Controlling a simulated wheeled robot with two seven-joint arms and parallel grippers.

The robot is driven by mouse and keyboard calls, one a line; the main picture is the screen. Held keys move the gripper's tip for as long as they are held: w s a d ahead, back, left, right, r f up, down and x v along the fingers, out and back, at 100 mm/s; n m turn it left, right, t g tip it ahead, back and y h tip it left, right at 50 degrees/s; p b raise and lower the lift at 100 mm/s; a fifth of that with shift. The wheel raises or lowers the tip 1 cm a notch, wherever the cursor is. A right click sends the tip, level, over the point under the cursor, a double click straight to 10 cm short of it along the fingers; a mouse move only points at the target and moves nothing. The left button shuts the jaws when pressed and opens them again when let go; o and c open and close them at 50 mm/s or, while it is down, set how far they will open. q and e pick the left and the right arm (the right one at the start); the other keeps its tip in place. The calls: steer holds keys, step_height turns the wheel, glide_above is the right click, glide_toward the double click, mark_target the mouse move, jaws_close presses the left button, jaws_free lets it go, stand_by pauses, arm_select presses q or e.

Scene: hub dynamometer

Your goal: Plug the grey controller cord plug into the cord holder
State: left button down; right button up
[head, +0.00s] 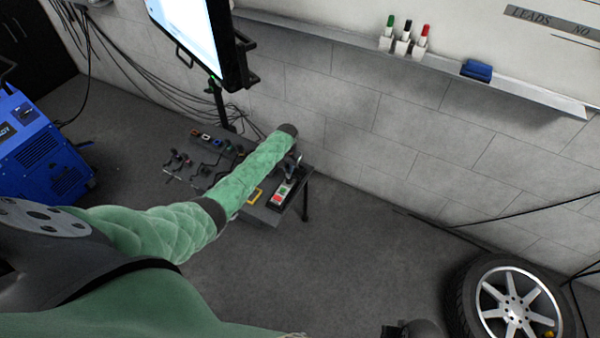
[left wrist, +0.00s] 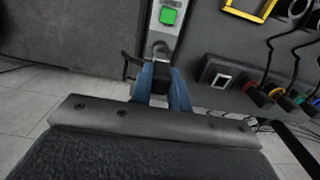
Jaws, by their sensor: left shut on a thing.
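My left gripper (left wrist: 162,90) is shut on the dark grey cord plug (left wrist: 160,77), held between its two blue fingers. A dark cord loops beside the plug at the end of the grey controller box, which has a green button (left wrist: 168,16). The controller (head: 280,195) lies on the bench in the head view, showing red and green buttons. My left gripper (head: 292,166) is at the bench's far right end, partly hidden by its wrist. A pale-framed square socket (left wrist: 217,76), which looks like the cord holder, is right of the plug and apart from it.
The dark bench (head: 222,162) carries several cables and coloured connectors, plus a yellow frame (head: 254,196). A monitor (head: 200,38) stands behind it, near the block wall. A wheel (head: 510,305) is at the lower right. The floor between is clear.

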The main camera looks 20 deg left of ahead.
arm_select(q)
steer(key=w+b, duration=0.9)
steer(key=w, duration=0.1)
steer(key=shift+w+d, duration=0.2)
steer(key=shift+d, duration=0.2)
stand_by(0.9)
steer(key=shift+f, duration=0.1)
steer(key=shift+f+b, duration=1.4)
steer(key=shift+f, duration=0.45)
steer(key=shift+f+b, duration=1.05)
steer(key=shift+f, duration=0.45)
